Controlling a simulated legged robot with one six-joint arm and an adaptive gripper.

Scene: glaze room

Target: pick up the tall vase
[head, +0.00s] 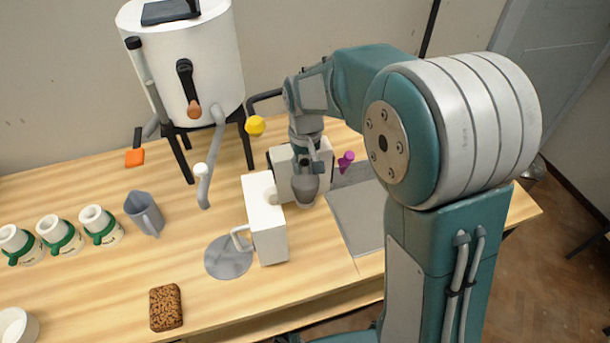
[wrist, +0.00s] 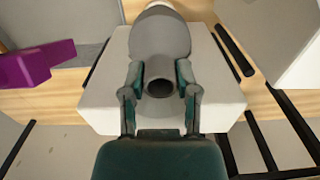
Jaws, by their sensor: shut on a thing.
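The tall vase is grey with a rounded body (head: 305,189) and a narrow neck. In the wrist view its round mouth faces the camera, with the swelling body (wrist: 160,35) beyond it. My gripper (head: 305,165) comes down on the vase from above in the head view. In the wrist view the two fingers of my gripper (wrist: 159,88) close on either side of the neck. The vase looks upright. Whether its base touches the table cannot be told.
A white block (head: 267,225) stands close left of the vase, and another white block lies behind it. A purple object (head: 345,161) is to the right, beside a grey sheet (head: 360,215). A white tank (head: 185,60) stands back left. Cups, a jug (head: 145,212) and a brown sponge (head: 166,307) lie left.

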